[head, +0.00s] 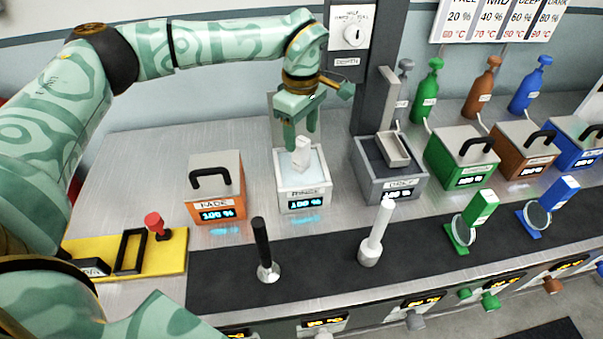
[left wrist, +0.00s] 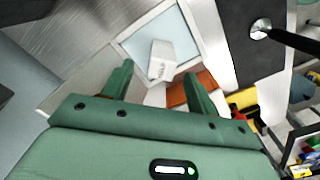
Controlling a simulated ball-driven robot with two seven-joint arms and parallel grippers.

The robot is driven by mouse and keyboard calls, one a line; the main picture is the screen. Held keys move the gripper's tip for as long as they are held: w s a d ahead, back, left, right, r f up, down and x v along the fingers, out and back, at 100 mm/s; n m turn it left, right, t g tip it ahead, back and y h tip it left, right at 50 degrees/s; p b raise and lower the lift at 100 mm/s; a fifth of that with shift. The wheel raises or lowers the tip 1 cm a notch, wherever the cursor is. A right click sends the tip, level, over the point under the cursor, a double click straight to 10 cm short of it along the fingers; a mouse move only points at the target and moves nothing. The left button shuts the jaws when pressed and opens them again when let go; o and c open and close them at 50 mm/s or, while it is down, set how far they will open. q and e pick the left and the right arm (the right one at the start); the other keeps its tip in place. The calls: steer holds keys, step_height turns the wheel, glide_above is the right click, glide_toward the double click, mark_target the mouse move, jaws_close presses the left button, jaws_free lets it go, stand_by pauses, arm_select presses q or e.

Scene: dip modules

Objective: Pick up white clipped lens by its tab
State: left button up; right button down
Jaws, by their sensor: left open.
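The white clip tab (head: 301,156) of the lens stands up from the pale surface inside the open white box (head: 303,192). Its lens disc is hidden. My right gripper is not in view.
A closed orange box (head: 216,190) stands left of the white one, and an open grey box (head: 390,180) stands to its right. Closed green (head: 460,165) and brown boxes (head: 523,150) follow. Green (head: 462,231) and blue clipped lenses (head: 538,216) stand on the dark strip in front.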

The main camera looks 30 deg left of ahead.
mark_target(301, 141)
arm_select(q)
step_height(301, 141, down, 5)
steer(key=shift+s+f+b, duration=0.1)
steer(key=shift+f+b, duration=0.1)
steer(key=shift+b, duration=0.45)
steer(key=shift+r, duration=0.1)
jaws_close()
steer(key=shift+r, duration=0.1)
